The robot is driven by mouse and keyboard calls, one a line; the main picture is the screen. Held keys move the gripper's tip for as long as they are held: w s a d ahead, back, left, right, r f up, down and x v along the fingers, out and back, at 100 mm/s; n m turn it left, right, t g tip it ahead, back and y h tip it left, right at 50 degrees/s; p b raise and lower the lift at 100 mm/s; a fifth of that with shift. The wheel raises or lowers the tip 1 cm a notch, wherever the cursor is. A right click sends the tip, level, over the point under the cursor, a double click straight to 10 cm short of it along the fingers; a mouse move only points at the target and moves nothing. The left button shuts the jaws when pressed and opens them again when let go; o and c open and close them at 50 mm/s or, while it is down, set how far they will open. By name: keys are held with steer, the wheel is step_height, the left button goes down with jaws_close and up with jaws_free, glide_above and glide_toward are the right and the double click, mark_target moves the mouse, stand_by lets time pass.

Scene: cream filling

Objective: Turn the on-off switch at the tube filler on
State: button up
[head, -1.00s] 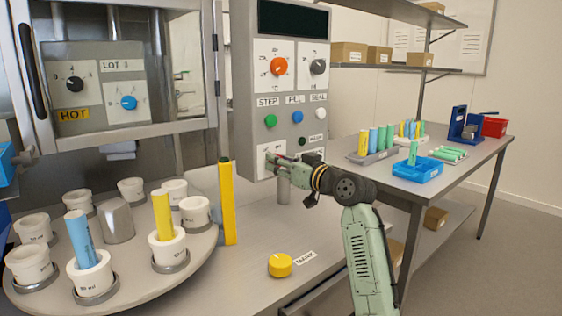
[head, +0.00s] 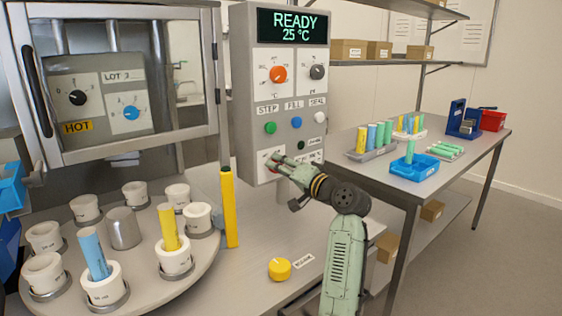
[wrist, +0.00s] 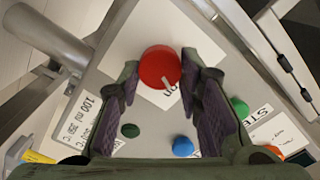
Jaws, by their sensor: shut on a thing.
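The tube filler's control panel (head: 285,52) is at the upper middle of the head view. Its display (head: 292,27) is lit and reads READY 25 °C. The on-off switch, a round red knob with a pale mark (wrist: 158,66), shows in the wrist view at the panel's lower part. My gripper (head: 274,164) is at the panel's lower left, its fingers on both sides of the red knob and shut on it. It also shows in the wrist view (wrist: 160,90). In the head view the fingers mostly hide the knob and its label.
Green (head: 270,128), blue (head: 296,122) and white (head: 320,117) buttons sit just above my gripper. A yellow upright bar (head: 229,210) stands left of it. A turntable (head: 200,262) with white cups is at lower left. A yellow knob (head: 279,269) sits on the worktop below.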

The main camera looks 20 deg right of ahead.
steer(key=shift+m+p, duration=0.5)
steer(key=shift+m, duration=0.3)
steer(key=o, duration=1.1)
steer(key=shift+d, duration=0.1)
steer(key=v, duration=1.2)
